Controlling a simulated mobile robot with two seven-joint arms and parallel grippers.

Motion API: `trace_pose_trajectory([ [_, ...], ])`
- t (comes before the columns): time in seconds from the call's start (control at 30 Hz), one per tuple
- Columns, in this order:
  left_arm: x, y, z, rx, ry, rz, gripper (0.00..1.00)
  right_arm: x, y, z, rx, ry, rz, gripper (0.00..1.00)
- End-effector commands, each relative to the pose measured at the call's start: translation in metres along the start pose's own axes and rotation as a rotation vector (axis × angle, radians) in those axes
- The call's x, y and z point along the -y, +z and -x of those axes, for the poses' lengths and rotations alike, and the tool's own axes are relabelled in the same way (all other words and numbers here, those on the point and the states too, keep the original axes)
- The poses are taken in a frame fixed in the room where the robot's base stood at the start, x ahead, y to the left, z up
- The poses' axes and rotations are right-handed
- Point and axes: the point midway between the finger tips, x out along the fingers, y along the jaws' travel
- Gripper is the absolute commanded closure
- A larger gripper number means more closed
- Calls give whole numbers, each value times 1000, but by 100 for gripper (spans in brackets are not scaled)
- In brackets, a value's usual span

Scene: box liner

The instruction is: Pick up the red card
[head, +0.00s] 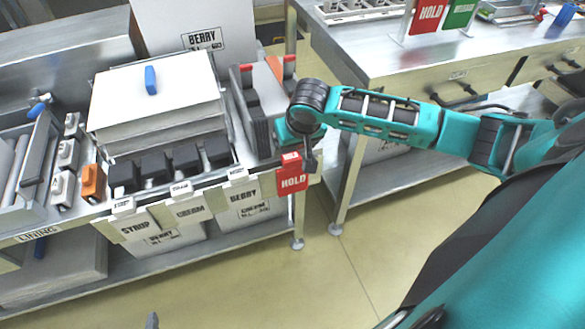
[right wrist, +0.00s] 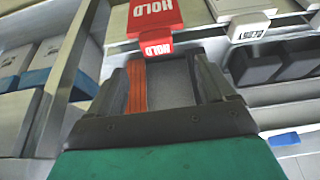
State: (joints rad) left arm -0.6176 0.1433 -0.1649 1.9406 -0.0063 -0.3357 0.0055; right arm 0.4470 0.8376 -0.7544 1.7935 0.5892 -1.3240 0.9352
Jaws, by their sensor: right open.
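A red card (head: 292,179) marked HOLD hangs at the front right corner of the left counter. In the right wrist view the red card (right wrist: 153,14) is upside down at the top, beyond the fingertips, with a smaller red HOLD tab (right wrist: 156,48) by it. My right gripper (head: 308,163) is beside the card in the head view, pointing down. In the right wrist view the open right gripper (right wrist: 172,72) has nothing held between its fingers. The tab lies close to the fingertips; I cannot tell whether they touch. My left gripper is not recognisable in view.
Another red HOLD card (head: 429,14) and a green card (head: 461,13) stand on the back right counter. A grey bin (head: 258,103) stands just left of my right gripper. Paper labels (head: 190,210) line the counter front. Open floor (head: 345,255) lies between the counters.

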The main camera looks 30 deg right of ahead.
Motion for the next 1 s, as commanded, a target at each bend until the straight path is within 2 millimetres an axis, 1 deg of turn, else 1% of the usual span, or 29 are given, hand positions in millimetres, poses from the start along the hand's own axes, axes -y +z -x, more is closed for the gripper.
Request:
trace_pose_trajectory([
  [0.03, 0, 2, -1, 0, 0, 0, 0, 0, 0, -7, 0, -1, 0, 17],
  [0.17, 0, 4, -2, 2, 0, 1, 0, 0, 1, -14, 0, -1, 1, 17],
  [0.23, 0, 7, -2, 5, 0, 1, 0, -1, 2, -21, 0, 0, 1, 17],
  [0.4, -2, 15, -6, 17, 3, 5, 0, -6, 6, -48, -1, 1, 0, 17],
  [0.5, -4, 15, -7, 16, 8, 6, 0, -4, 5, -60, -1, -1, 2, 17],
  [0.6, -7, 13, -7, 12, 14, 7, 0, -4, 5, -64, -2, -1, 3, 17],
  [0.8, -8, 6, -6, 0, 16, 7, 0, -4, 4, -64, -2, -1, 4, 17],
  [0.87, -7, 5, -6, -2, 16, 7, 0, -4, 4, -64, -2, -1, 4, 21],
  [1.0, -7, 4, -7, -4, 15, 6, 0, -4, 4, -64, -2, -1, 3, 34],
])
